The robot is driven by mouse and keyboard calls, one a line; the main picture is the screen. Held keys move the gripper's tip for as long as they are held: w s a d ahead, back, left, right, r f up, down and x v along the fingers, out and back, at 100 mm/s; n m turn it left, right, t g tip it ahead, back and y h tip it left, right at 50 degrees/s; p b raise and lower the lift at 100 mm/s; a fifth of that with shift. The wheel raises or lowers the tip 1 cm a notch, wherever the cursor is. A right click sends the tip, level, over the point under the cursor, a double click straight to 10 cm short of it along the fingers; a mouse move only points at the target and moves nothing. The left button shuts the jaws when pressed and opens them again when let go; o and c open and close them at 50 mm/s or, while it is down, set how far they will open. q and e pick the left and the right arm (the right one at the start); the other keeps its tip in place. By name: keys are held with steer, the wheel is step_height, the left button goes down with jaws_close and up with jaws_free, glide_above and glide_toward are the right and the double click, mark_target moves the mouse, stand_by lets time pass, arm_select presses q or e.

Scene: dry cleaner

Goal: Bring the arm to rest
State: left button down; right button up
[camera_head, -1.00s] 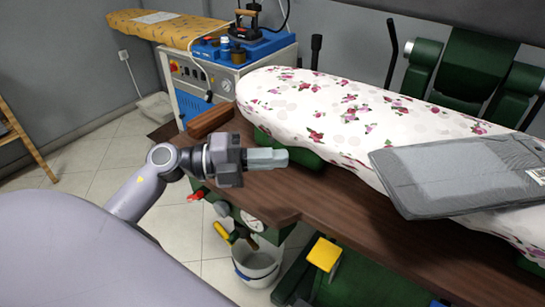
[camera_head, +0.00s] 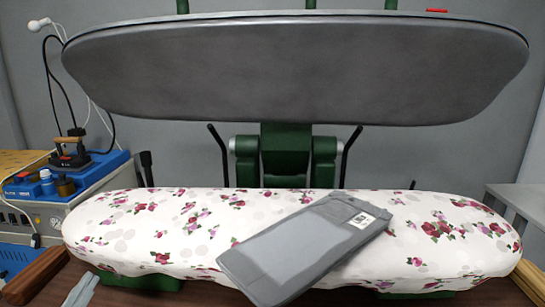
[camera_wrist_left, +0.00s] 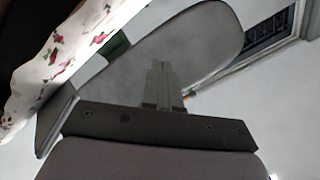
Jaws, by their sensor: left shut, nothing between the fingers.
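My left gripper (camera_head: 82,290) shows only by its pale grey fingers at the bottom left edge of the head view. It is in front of the floral press board, near its left end. In the left wrist view the two fingers (camera_wrist_left: 164,85) are together, shut with nothing between them. The rest of the left arm is out of the head view. My right gripper is in neither view.
A floral padded press board (camera_head: 150,235) spans the front, with a flat grey folded item (camera_head: 290,255) lying slantwise on it. The grey upper press plate (camera_head: 300,70) is raised above. A blue-topped iron station (camera_head: 70,175) stands at left.

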arm_select(q)
steer(key=s+a+f+n+g+y, duration=0.2)
steer(key=s+f+n+g+y, duration=0.15)
steer(key=f+n+g, duration=0.35)
steer(key=s+d+f+g+h, duration=0.2)
steer(key=s+d+f+g, duration=0.3)
steer(key=s+f, duration=0.3)
steer(key=s+d+f+g+h, duration=0.1)
steer(key=s+d+f+g, duration=0.45)
steer(key=s, duration=0.45)
steer(key=w+d+f+t+h+p, duration=0.2)
steer(key=w+f+t, duration=0.5)
steer(key=shift+d+f, duration=0.15)
steer(key=shift+f, duration=0.05)
steer(key=shift+t, duration=0.25)
steer(key=c, duration=1.1)
jaws_free()
steer(key=shift+d, duration=0.15)
